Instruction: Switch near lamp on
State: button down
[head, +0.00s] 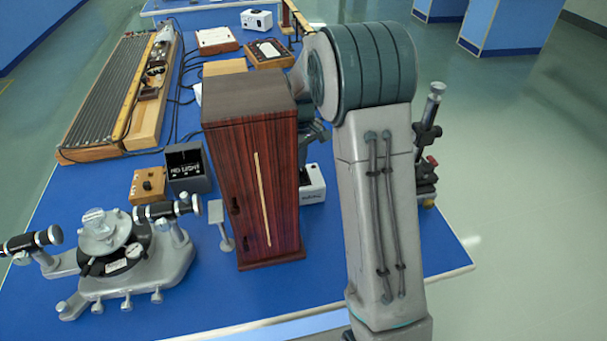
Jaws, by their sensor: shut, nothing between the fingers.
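No part is clearly marked as the near lamp, and I cannot tell whether any lamp is lit. A small white box (313,186) with dark lettering stands behind the right side of a tall wooden cabinet (222,180), partly hidden by it. A similar white box (256,20) stands at the far end of the bench. A dark box (187,168) beside the spectrometer shows text that seems to read "NO LIGHT". An orange-brown box (148,185) with a dark knob is left of it. My arm reaches over behind the cabinet; my gripper's fingers are hidden there.
The spectrometer (110,245) with its two telescopes fills the near left of the blue bench (350,240). A long ribbed wooden apparatus (105,95) lies at the far left. Cables run along the bench. A metal stand (428,130) is at the right edge, beside my arm.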

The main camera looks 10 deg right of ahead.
aim_at(302, 170)
jog(key=shift+f+b, duration=0.45)
jog(key=shift+f, duration=0.3)
dwell(0.3)
jog(key=shift+r+p, duration=2.45)
jog(key=shift+r, duration=1.1)
